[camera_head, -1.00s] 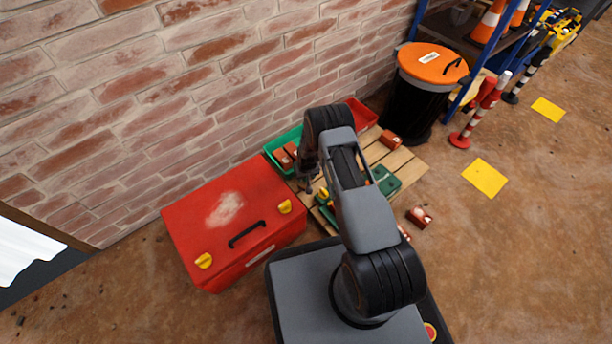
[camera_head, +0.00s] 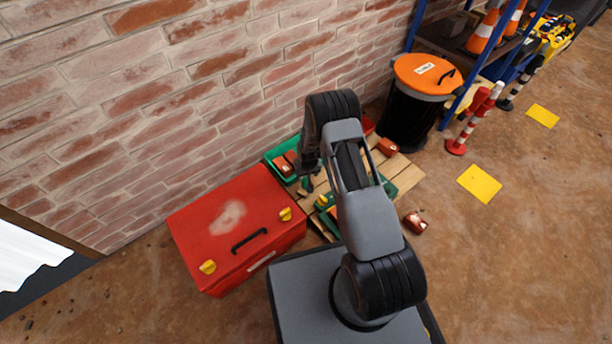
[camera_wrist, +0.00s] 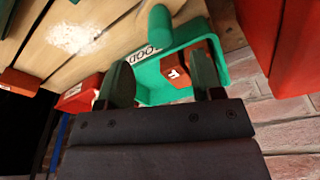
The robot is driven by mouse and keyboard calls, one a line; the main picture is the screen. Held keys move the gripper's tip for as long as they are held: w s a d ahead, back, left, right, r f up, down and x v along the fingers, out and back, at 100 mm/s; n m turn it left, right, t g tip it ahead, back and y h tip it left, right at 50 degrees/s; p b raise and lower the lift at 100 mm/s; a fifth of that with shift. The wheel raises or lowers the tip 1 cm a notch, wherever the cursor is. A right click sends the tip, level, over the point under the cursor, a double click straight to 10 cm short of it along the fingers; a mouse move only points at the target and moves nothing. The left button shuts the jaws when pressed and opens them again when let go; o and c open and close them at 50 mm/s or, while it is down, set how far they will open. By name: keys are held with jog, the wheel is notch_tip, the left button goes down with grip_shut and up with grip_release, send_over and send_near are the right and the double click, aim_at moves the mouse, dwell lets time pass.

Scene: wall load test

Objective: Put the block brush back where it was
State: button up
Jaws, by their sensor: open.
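My gripper (camera_wrist: 160,76) is open, with its two dark fingers apart and nothing visible between them. In the head view my gripper (camera_head: 308,184) hangs low over the pallet, beside the green tray. A green rounded bar (camera_wrist: 160,27) shows ahead of the fingers in the wrist view, apart from them. It may be the brush's handle, but I cannot tell. The brush is not clearly identifiable in either view. The green tray (camera_wrist: 150,72), partly lettered "OOD", lies beyond the fingertips with a red-brown brick (camera_wrist: 177,72) in it.
A wooden pallet (camera_head: 405,166) lies against the brick wall. A large red toolbox (camera_head: 232,222) stands left of it. A black bin with an orange lid (camera_head: 425,74) stands behind right. A loose brick (camera_head: 415,222) lies on the floor. My arm hides part of the pallet.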

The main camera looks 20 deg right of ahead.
jog(key=s+r, duration=0.3)
jog(key=r, duration=1.1)
jog(key=s+r, duration=0.4)
jog(key=r, duration=0.9)
jog(key=s+r, duration=1.2)
jog(key=s, duration=0.5)
jog(key=shift+t+p, duration=0.3)
jog(key=shift+t, duration=0.1)
